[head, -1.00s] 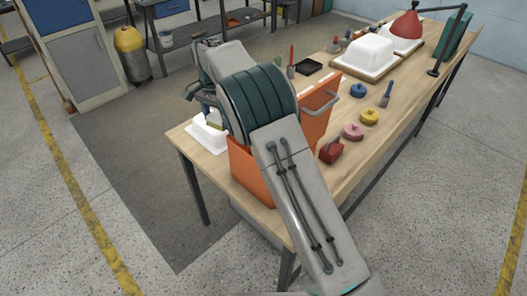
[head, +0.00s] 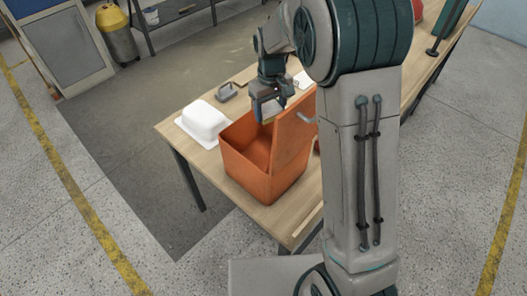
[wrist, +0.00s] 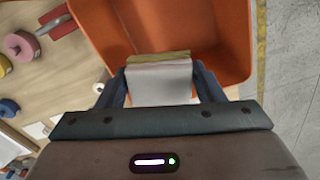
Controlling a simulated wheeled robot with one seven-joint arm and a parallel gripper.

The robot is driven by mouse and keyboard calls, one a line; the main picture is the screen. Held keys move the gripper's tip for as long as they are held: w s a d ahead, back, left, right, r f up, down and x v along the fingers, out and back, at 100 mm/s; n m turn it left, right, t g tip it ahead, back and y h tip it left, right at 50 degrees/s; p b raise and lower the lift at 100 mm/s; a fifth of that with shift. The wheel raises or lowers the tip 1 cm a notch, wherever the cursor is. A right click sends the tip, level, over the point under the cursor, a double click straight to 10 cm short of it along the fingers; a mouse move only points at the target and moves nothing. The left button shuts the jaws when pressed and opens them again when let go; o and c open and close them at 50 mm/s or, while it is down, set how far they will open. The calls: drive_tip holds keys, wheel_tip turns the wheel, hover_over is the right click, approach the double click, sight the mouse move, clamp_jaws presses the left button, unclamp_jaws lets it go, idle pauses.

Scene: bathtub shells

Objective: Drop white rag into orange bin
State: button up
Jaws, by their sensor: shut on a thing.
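The orange bin (head: 258,182) stands on the near end of the wooden table, its top open and its orange lid or panel (head: 293,135) raised on the right side. My gripper (head: 267,110) is above the bin's opening, pointing down. In the wrist view my gripper (wrist: 160,78) is shut on the white rag (wrist: 160,90), which is a pale folded piece with a tan strip at its far edge. The bin's inside (wrist: 212,30) shows beyond and below the rag. In the head view the rag is mostly hidden by the fingers.
A white bathtub shell (head: 204,121) sits on the table left of the bin. A grey handled tool (head: 229,91) lies behind it. In the wrist view pink (wrist: 20,45) and blue (wrist: 8,108) round pieces lie beside the bin. My arm hides much of the table's right.

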drive_tip(key=shift+s+a+f+b, duration=0.1)
drive_tip(key=shift+a+f+b, duration=0.1)
drive_tip(key=shift+f+b, duration=0.4)
wheel_tip(320, 180, down, 5)
drive_tip(key=b, duration=0.2)
drive_tip(key=shift+a+r+b, duration=0.1)
drive_tip(key=shift+a+b, duration=0.05)
drive_tip(key=shift+b, duration=0.25)
drive_tip(key=o, duration=1.1)
drive_tip(key=shift+c, duration=0.2)
drive_tip(key=shift+r, duration=0.15)
wheel_tip(320, 180, up, 14)
drive_tip(key=shift+f+b, duration=0.2)
drive_tip(key=shift+b, duration=0.65)
